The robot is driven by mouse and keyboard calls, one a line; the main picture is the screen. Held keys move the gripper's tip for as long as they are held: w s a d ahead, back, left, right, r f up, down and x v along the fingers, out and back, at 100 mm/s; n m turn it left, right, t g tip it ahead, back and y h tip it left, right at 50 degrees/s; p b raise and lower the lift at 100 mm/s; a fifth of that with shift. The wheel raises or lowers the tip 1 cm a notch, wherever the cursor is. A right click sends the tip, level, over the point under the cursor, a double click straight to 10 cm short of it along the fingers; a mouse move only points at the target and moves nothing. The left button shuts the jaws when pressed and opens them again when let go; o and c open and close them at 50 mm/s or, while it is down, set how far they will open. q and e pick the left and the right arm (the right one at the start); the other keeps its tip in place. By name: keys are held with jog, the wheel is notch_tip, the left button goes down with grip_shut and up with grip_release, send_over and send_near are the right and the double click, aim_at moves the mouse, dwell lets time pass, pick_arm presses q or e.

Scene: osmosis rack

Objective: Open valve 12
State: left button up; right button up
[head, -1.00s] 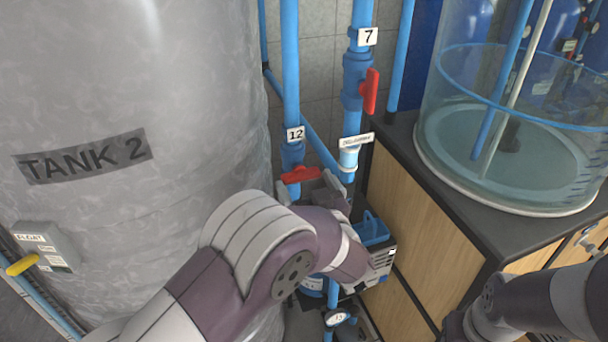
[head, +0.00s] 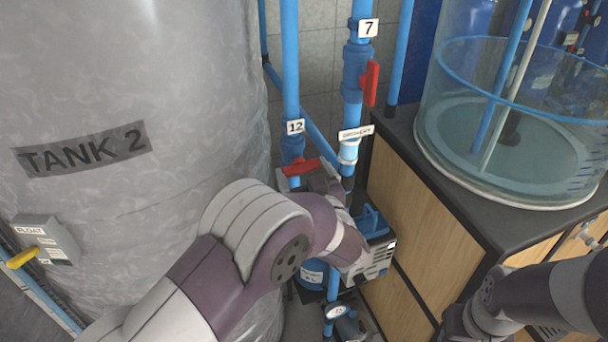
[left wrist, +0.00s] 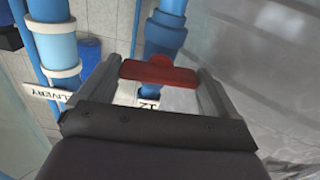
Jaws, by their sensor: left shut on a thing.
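Valve 12 is on a vertical blue pipe, below the white label 12 (head: 295,127). Its red handle (head: 300,167) lies crosswise to the pipe. In the left wrist view the red handle (left wrist: 160,74) spans the space between my two fingers, its ends at their inner sides. My left gripper (left wrist: 160,82) is shut on this handle. In the head view my left gripper (head: 308,178) is at the handle, partly hidden by my own wrist. My right arm comes in at the lower right, and its gripper is not visible.
Tank 2 (head: 110,80) stands close at the left. Another pipe with label 7 (head: 367,28) and a red upright handle (head: 370,83) runs just right. A wooden cabinet (head: 410,220) with a clear tank (head: 510,120) is on the right. A grey-blue device (head: 378,250) sits below.

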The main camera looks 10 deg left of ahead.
pick_arm(q)
jog(key=shift+f+n+b, duration=0.1)
jog(key=shift+n+b, duration=8.7)
jog(key=shift+b, duration=2.45)
jog(key=o, duration=0.7)
jog(key=shift+o, duration=0.2)
jog(key=v, duration=1.2)
jog(key=shift+s+d+b, duration=0.2)
jog(key=shift+s+b, duration=0.1)
jog(key=shift+b, duration=0.15)
